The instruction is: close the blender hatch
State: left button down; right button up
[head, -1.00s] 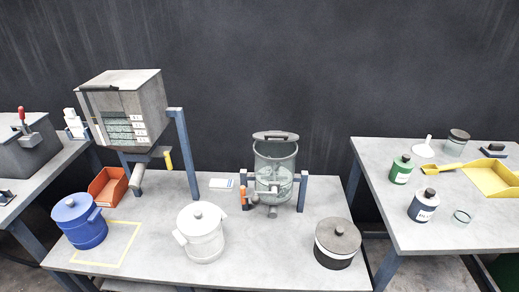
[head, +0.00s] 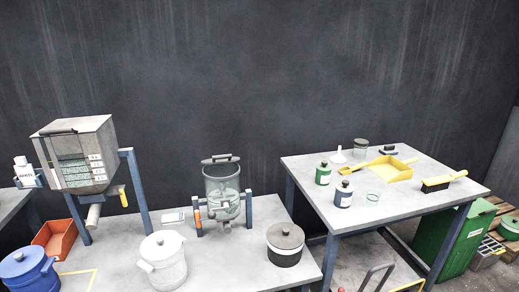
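The blender (head: 222,194) is a clear cylindrical vessel held between blue posts on the middle table, with an orange handle (head: 197,214) at its left. Its hatch (head: 221,159) is a dark-rimmed lid at the top of the vessel. The lid appears raised and tilted up at the back, leaving the mouth open. Neither of my grippers shows in the head view.
A vibrating screen unit (head: 78,155) stands left of the blender. A white pot (head: 163,262), a black-and-white pot (head: 285,246) and a blue pot (head: 27,270) stand along the front. The right table (head: 400,205) holds bottles and a yellow tray (head: 391,169).

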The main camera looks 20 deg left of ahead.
aim_at(221, 157)
jog(key=z, duration=0.55)
jog(key=i, duration=1.25)
jog(key=u, duration=0.6)
